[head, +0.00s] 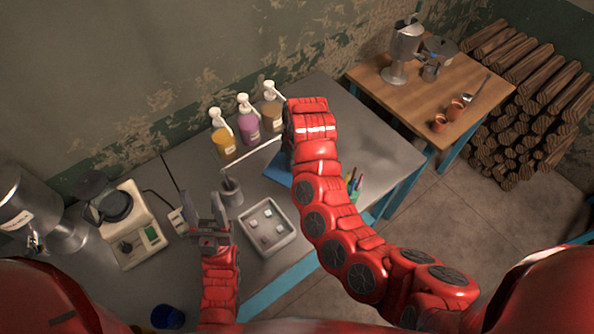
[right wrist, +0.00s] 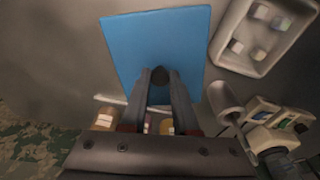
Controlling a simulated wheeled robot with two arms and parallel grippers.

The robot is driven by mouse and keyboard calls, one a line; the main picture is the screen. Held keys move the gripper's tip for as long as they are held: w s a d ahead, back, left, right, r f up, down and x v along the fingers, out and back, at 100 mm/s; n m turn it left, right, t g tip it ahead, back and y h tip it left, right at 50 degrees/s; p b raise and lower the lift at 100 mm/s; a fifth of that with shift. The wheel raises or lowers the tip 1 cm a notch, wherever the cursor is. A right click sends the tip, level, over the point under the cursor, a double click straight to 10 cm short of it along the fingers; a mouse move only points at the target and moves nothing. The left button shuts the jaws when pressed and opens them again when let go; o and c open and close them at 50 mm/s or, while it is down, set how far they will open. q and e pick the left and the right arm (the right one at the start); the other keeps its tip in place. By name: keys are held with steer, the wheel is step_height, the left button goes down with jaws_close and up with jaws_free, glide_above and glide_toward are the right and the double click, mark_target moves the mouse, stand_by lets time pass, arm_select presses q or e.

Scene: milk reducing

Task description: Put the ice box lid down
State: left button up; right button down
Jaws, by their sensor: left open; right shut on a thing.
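The ice box lid is a flat blue plate with a dark knob. It fills the upper middle of the right wrist view (right wrist: 150,38), and only part of it shows in the head view (head: 276,170), behind my right forearm. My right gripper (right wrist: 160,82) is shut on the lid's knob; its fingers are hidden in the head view. I cannot tell whether the lid touches the table. The open white ice box (head: 282,246) with several cubes stands beside the lid, toward me. My left gripper (head: 204,206) is open and empty, left of the ice box.
A grey cup (head: 232,194) with a long pale rod stands close left of the lid. Pump bottles (head: 248,123) line the wall behind. A white machine (head: 131,228) stands left. The grey table (head: 372,140) is bare to the right, except for a pen holder (head: 354,186).

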steer(key=f+b, duration=0.2)
steer(key=f, duration=0.1)
steer(key=f+b, duration=0.1)
steer(key=f, duration=0.1)
steer(key=shift+s+a+f, duration=0.1)
steer(key=shift+s, duration=0.2)
step_height(320, 180, down, 4)
steer(key=shift+w+f+b, duration=0.1)
steer(key=shift+b, duration=1.15)
steer(key=shift+r, duration=0.25)
steer(key=shift+f, duration=0.15)
steer(key=c, duration=0.7)
jaws_free()
